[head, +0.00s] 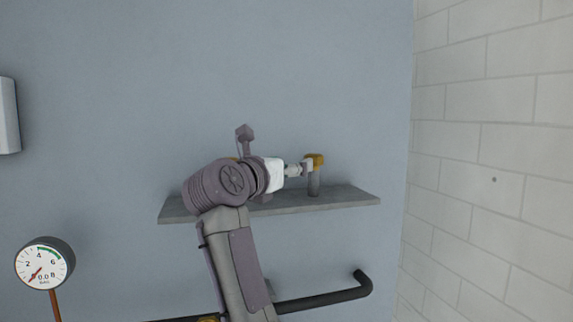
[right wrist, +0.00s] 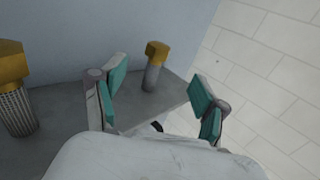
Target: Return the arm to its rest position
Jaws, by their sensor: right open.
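My right arm reaches up to a grey wall shelf in the head view, and my right gripper (head: 303,168) is at its far end. In the right wrist view the gripper (right wrist: 158,78) is open, its teal-padded fingers spread apart. A grey cylinder with a yellow cap (right wrist: 154,66) stands upright on the shelf, seen between and beyond the fingertips. It also shows in the head view (head: 314,186), just right of the gripper; whether they touch is unclear. My left gripper is not in view.
The shelf (head: 345,198) is fixed to the blue wall, near a white brick wall (head: 490,150). A mesh-bodied cartridge with a yellow top (right wrist: 16,100) stands left of the fingers. A black pipe (head: 325,298) runs below the shelf. A pressure gauge (head: 45,264) is at lower left.

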